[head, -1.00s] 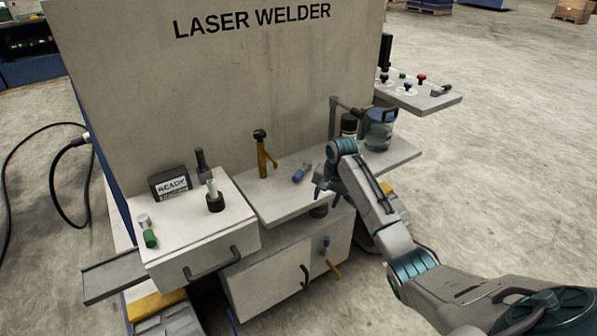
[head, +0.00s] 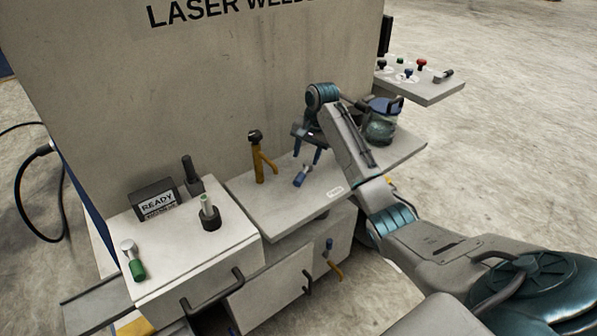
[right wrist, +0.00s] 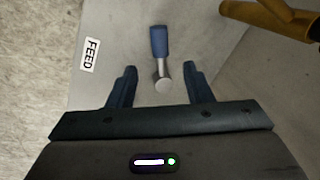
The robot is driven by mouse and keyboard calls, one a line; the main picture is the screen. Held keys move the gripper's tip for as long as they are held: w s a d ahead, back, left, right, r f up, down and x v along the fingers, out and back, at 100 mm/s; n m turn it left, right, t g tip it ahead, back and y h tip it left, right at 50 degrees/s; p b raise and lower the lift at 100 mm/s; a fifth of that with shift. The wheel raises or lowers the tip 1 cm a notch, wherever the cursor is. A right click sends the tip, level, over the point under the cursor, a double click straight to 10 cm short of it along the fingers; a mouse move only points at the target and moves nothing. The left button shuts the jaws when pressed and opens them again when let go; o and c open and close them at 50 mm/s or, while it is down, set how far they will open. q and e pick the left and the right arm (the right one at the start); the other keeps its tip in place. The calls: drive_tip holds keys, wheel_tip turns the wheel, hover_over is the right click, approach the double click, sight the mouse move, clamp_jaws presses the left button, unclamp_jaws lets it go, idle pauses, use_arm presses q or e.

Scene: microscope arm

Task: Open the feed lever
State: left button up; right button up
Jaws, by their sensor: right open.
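The feed lever has a blue handle and a silver pivot end. It lies on the grey shelf (head: 262,220) in the head view, where its blue handle (head: 299,180) shows. The right wrist view shows the lever (right wrist: 159,42) beside a white FEED label (right wrist: 90,51), with its handle pointing away from the gripper. My right gripper (head: 307,156) is open and empty, above the lever. In the right wrist view its fingertips (right wrist: 159,69) stand on either side of the lever's silver end, apart from it. My left gripper is not in view.
A yellow upright lever (head: 262,162) stands left of the feed lever. A blue-lidded glass jar (head: 380,128) is to the right, behind my arm. A READY display (head: 156,203) and a green-ended part (head: 135,266) sit on the left box. The welder's wall (head: 215,90) rises behind.

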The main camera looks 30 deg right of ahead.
sight(301, 175)
drive_tip(key=f, duration=0.3)
drive_tip(key=w+f, duration=0.1)
drive_tip(key=f, duration=0.2)
drive_tip(key=a+f, duration=0.1)
drive_tip(key=f, duration=0.2)
drive_tip(key=shift+w, duration=0.2)
drive_tip(key=shift+r, duration=0.1)
clamp_jaws()
